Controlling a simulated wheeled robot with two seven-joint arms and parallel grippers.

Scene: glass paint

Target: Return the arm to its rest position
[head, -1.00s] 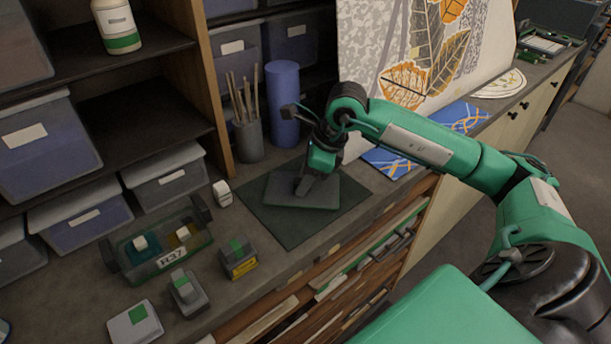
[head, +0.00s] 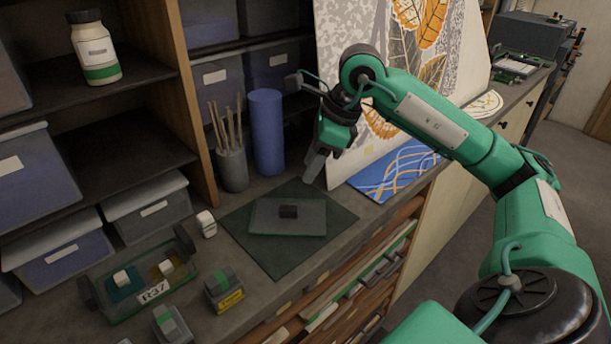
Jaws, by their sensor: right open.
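My right arm is green and comes in from the right in the head view. Its gripper (head: 314,166) is open and empty, raised above the counter just behind and right of the grey slab (head: 268,226). The slab lies flat on the dark green mat (head: 243,253). My left gripper is not in view.
A brush pot (head: 232,170) and a blue cylinder (head: 267,133) stand behind the mat. A patterned panel (head: 340,60) leans behind the arm, near a blue patterned sheet (head: 398,170). A clear bin (head: 155,292) and small jars (head: 224,291) stand front left.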

